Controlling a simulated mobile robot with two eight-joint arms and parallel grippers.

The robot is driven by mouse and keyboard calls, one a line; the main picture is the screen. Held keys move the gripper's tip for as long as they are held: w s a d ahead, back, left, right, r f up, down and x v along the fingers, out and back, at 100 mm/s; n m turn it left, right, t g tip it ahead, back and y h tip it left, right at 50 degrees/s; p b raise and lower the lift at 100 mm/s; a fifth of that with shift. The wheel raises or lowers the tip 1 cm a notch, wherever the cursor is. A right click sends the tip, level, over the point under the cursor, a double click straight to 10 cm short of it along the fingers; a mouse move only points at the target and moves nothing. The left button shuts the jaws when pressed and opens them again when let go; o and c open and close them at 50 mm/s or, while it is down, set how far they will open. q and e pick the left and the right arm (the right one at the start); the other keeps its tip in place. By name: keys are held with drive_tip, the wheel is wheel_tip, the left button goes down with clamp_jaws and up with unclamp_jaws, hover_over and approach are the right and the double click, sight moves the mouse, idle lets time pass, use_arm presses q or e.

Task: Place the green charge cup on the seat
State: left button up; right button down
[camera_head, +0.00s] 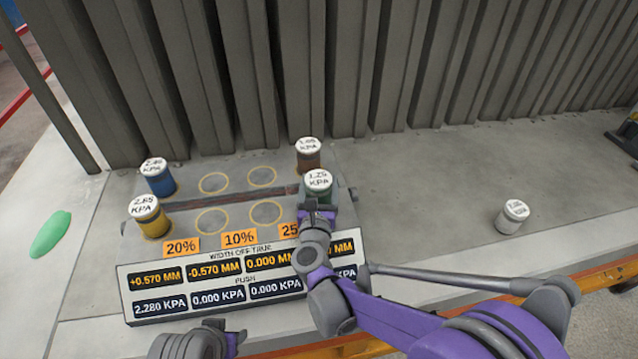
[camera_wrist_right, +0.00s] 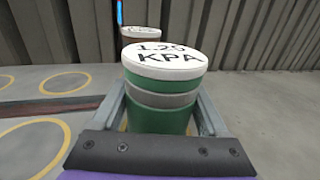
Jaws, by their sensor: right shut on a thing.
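The green charge cup (camera_head: 318,184) has a white lid reading 1.25 KPA. In the right wrist view the cup (camera_wrist_right: 160,95) stands upright between the two fingers of my right gripper (camera_wrist_right: 163,118), which is shut on it. In the head view my right gripper (camera_head: 318,205) holds it at the right side of the panel, in front of the brown cup. Yellow ring seats show on the panel, such as the empty front one (camera_head: 265,213). Whether the green cup touches the surface below is hidden. My left gripper (camera_head: 200,343) shows only in part at the bottom edge.
A blue cup (camera_head: 157,177) and a yellow cup (camera_head: 149,216) stand at the panel's left. A brown cup (camera_head: 308,155) stands behind the green one. A white cup (camera_head: 513,215) stands alone at right. A readout board (camera_head: 240,282) fronts the panel; grey ribs rise behind.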

drive_tip(key=shift+c, duration=1.7)
unclamp_jaws()
drive_tip(key=shift+f, duration=0.2)
drive_tip(key=o, duration=0.3)
drive_tip(key=shift+o, duration=0.2)
drive_tip(key=shift+r, duration=0.25)
drive_tip(key=s, duration=0.8)
drive_tip(key=s+b, duration=0.1)
drive_tip(key=s, duration=0.3)
drive_tip(key=shift+a, duration=0.4)
